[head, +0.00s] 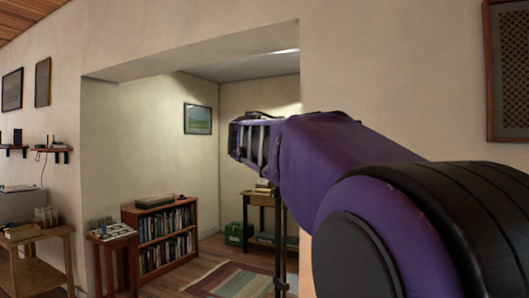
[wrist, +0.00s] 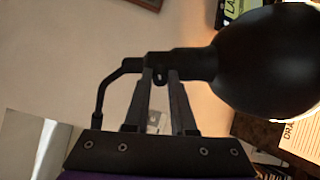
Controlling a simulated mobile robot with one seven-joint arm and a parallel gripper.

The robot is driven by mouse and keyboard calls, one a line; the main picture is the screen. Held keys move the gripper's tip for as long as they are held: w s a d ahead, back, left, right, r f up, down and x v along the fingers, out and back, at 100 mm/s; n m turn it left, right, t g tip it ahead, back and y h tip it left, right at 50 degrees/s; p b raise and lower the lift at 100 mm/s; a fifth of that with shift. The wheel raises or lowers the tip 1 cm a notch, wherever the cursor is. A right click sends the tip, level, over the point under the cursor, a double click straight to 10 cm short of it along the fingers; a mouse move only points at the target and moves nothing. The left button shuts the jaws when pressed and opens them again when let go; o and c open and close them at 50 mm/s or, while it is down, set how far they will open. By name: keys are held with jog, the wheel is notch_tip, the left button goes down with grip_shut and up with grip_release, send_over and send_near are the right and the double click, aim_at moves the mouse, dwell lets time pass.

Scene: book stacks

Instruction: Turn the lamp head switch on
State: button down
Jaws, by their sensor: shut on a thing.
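In the wrist view the lamp head (wrist: 262,62) is a black rounded shade at the right, joined to a bent black lamp arm (wrist: 122,72) at the left. My gripper (wrist: 160,76) has its two dark fingers close together at the small dark neck piece between them, shut on the lamp head switch there. The fingers partly hide the switch, and its exact setting cannot be seen. Warm light falls around the edge of the shade; the bulb is hidden. In the head view my gripper (head: 258,142) is reached out ahead, above a thin black lamp pole (head: 279,245).
A striped rug (head: 232,281) lies on the floor. A wooden table (head: 35,265) is at far left.

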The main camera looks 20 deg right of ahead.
jog(key=shift+r+m+b, duration=0.1)
jog(key=shift+m+b, duration=0.2)
jog(key=shift+m, duration=0.3)
jog(key=c, duration=0.7)
grip_release()
jog(key=shift+c, duration=0.2)
jog(key=shift+a, duration=0.1)
jog(key=s+a+p, duration=0.1)
jog(key=s+a, duration=0.1)
jog(key=a, duration=1.5)
jog(key=shift+s+r, duration=0.15)
jog(key=shift+s, duration=0.1)
